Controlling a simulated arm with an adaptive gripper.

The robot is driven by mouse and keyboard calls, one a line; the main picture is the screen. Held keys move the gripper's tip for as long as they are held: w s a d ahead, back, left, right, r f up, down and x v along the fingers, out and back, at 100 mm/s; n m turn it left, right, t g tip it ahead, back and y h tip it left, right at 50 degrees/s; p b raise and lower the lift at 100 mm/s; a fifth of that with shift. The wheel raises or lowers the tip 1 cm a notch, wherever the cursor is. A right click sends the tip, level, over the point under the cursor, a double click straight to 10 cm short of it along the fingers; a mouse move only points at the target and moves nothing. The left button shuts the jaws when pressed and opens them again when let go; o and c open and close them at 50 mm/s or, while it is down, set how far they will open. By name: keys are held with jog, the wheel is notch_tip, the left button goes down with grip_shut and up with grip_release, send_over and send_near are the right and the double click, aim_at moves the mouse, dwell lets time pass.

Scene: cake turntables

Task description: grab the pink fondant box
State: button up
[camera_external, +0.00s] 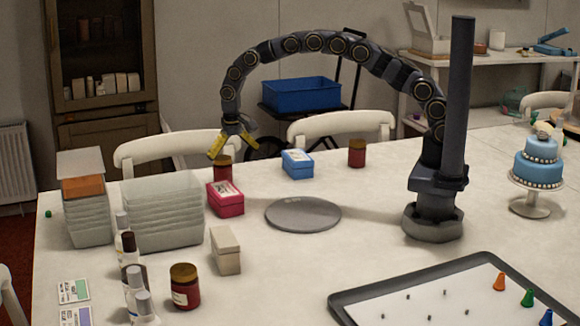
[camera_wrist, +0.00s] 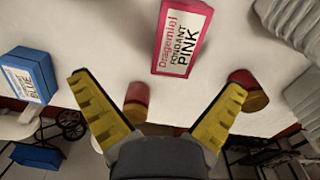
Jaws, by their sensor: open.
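The pink fondant box (camera_external: 225,198) stands on the white table, left of the grey turntable disc. In the wrist view the pink box (camera_wrist: 181,37), labelled "FONDANT PINK", lies ahead of the fingertips near the top edge. My gripper (camera_external: 229,143) is up in the air above and behind the box, over a red jar. In the wrist view my gripper (camera_wrist: 160,85) has its two yellow fingers spread apart with nothing held between them. The box is apart from the fingers and fully visible in the external view.
A red jar (camera_external: 222,168) stands just behind the pink box. A blue box (camera_external: 297,163) and another jar (camera_external: 356,153) stand to the right. Clear stacked containers (camera_external: 163,213) are at left, a beige box (camera_external: 226,250) in front. The turntable disc (camera_external: 303,215) is bare.

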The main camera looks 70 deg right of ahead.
send_over(224, 189)
jog(key=shift+m, duration=0.4)
jog(key=f, duration=0.4)
jog(key=shift+s+d+f, duration=0.1)
jog(key=shift+s+f, duration=0.1)
notch_tip(224, 189, down, 8)
jog(key=shift+w+r, duration=0.1)
jog(key=c, duration=1)
jog(key=shift+c, duration=0.3)
